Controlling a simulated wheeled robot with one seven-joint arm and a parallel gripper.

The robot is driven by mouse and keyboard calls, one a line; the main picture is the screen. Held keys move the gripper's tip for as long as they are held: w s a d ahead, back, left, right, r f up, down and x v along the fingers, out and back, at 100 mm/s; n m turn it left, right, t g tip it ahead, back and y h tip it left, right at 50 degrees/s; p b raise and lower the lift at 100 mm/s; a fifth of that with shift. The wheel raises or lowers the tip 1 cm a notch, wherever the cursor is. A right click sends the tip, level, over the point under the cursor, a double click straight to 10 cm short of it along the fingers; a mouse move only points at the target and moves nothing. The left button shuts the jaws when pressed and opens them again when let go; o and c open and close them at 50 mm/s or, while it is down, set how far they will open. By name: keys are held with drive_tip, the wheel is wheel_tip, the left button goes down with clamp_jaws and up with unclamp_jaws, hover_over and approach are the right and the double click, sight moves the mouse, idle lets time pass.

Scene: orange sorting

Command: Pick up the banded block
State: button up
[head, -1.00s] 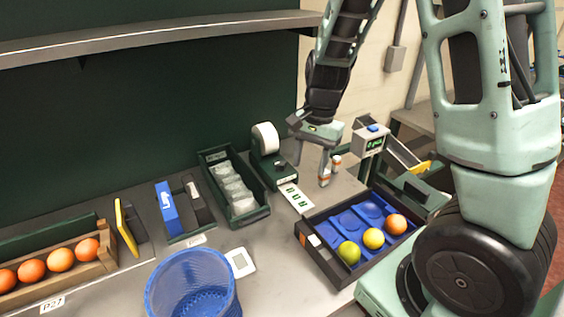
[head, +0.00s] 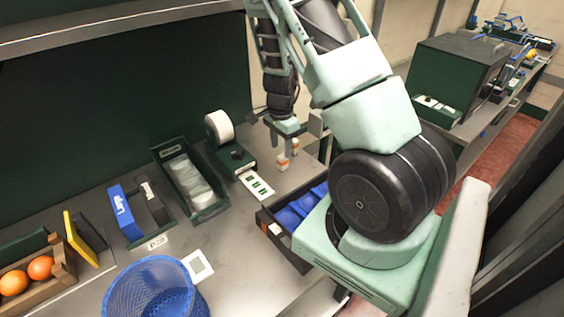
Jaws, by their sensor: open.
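My gripper (head: 289,154) hangs below the dark wrist, above the bench at the back right. The dark tray (head: 268,231) with blue cups (head: 289,219) is in front of the gripper, partly covered by my arm.
A label printer (head: 232,154) with a white roll stands left of my gripper. A green bin of clear packets (head: 190,184), a blue mesh basket (head: 150,290) and a wooden rack with oranges (head: 40,267) are further left. A shelf (head: 110,22) runs overhead.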

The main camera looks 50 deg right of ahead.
sight(282, 162)
drive_tip(key=f, duration=0.1)
drive_tip(key=f+p, duration=0.1)
drive_tip(key=f, duration=0.3)
drive_tip(key=shift+s+f, duration=0.25)
drive_tip(key=shift+s, duration=0.15)
drive_tip(key=shift+f, duration=0.65)
clamp_jaws()
